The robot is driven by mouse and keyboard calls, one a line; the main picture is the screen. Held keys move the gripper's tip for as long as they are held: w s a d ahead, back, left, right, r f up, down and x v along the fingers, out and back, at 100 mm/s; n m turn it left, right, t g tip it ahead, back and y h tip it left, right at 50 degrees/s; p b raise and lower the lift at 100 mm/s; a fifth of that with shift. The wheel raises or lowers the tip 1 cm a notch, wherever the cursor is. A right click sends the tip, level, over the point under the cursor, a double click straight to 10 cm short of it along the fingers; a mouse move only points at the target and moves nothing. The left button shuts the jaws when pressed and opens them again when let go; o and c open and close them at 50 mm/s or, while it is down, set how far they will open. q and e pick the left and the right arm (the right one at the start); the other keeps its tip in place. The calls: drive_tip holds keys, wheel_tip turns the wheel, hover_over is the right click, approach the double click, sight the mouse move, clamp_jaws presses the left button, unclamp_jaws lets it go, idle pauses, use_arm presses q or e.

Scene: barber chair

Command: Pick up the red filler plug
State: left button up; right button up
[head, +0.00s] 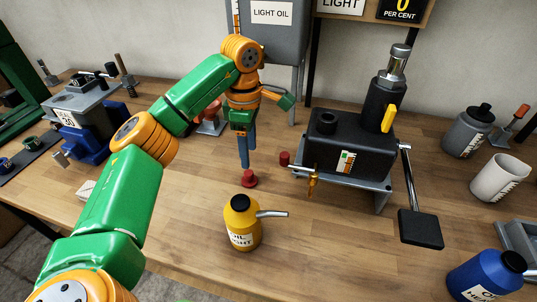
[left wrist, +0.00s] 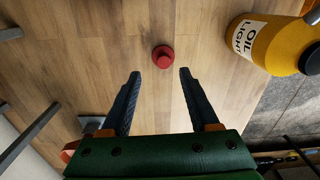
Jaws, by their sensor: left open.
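The red filler plug (head: 249,180) sits upright on the wooden bench, a round knob on a wider base. My left gripper (head: 245,164) points down just above and beside it in the head view. In the left wrist view the plug (left wrist: 162,57) lies just beyond the open fingertips, roughly centred between them. My left gripper (left wrist: 160,73) is open, with nothing between its blue fingers. The black pump unit (head: 345,145) stands to the right, with a second small red part (head: 284,158) at its left side. My right gripper is not in view.
A yellow oil bottle (head: 241,225) with a spout stands in front of the plug; it also shows in the left wrist view (left wrist: 270,42). A brass tap (head: 313,184) juts from the pump's front. The bench between plug and bottle is clear.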

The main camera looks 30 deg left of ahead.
sight(248, 172)
use_arm(q)
drive_tip(key=shift+w+f, duration=0.1)
drive_tip(key=shift+w, duration=0.3)
drive_tip(key=s+f, duration=0.1)
drive_tip(key=s+f+p, duration=0.1)
drive_tip(key=f, duration=0.1)
drive_tip(key=shift+a, duration=0.1)
wheel_tip(248, 172, down, 3)
drive_tip(key=shift+r+p, duration=0.1)
drive_tip(key=shift+p, duration=0.25)
drive_tip(key=shift+w+f, duration=0.25)
drive_tip(key=shift+f, duration=0.1)
drive_tip(key=shift+r, duration=0.1)
clamp_jaws()
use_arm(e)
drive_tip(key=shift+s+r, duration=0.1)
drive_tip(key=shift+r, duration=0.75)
